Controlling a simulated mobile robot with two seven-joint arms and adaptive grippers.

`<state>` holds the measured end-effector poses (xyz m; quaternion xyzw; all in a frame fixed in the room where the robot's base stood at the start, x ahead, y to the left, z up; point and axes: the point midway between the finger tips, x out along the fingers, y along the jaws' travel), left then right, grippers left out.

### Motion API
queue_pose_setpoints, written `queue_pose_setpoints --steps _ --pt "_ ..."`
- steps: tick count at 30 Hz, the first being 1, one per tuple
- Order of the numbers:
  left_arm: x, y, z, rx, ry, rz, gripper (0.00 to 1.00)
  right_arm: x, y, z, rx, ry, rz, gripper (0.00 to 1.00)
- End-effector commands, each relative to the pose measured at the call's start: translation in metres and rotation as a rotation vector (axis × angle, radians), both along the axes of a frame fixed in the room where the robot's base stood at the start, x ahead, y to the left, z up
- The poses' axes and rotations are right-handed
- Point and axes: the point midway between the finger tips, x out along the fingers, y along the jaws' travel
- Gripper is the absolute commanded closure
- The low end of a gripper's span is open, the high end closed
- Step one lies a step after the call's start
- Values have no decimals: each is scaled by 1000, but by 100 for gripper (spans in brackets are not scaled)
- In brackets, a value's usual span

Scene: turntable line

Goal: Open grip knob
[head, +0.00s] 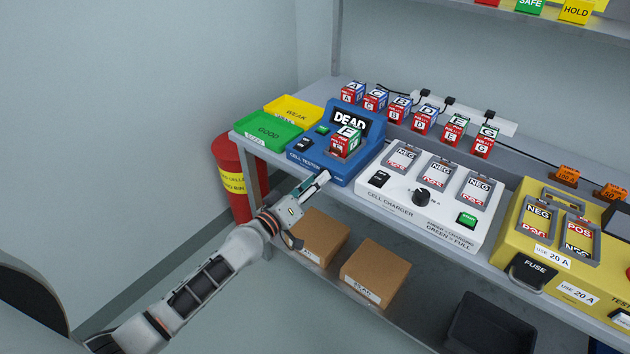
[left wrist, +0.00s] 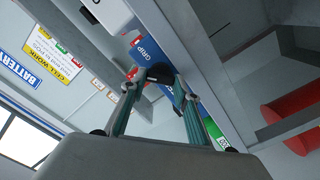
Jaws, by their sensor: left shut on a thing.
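The blue cell tester (head: 340,170) stands at the left of the bench, its screen reading DEAD, with a cell marked E (head: 345,142) seated in it. My left gripper (head: 322,177) reaches up to the tester's front right edge. In the left wrist view, the left gripper (left wrist: 160,78) is shut on a black knob (left wrist: 160,71) on the tester's blue front, beside the word GRIP. In the head view the gripper hides the knob. My right gripper is in neither view.
A green GOOD tray (head: 268,131) and yellow WEAK tray (head: 297,108) sit left of the tester. A white cell charger (head: 421,194) stands close on its right. Several cells line the back. Cardboard boxes (head: 376,273) stand below; a red bin (head: 229,165) is at left.

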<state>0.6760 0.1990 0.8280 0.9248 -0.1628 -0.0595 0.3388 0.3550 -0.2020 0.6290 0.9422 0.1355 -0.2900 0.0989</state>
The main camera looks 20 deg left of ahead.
Motion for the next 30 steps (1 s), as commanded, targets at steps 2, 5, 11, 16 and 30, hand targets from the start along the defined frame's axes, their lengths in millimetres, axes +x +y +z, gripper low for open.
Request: queue_pose_setpoints --steps 2,5,11,16,30 --pt "0 1 1 -60 22 0 91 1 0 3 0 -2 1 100" --pt "1 1 1 -148 54 0 91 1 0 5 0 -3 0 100" --pt "0 1 1 -328 119 0 91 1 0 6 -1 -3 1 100" --pt "0 1 0 -475 173 -1 91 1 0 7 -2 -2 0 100" --pt "0 1 -1 -765 279 1 91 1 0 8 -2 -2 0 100"
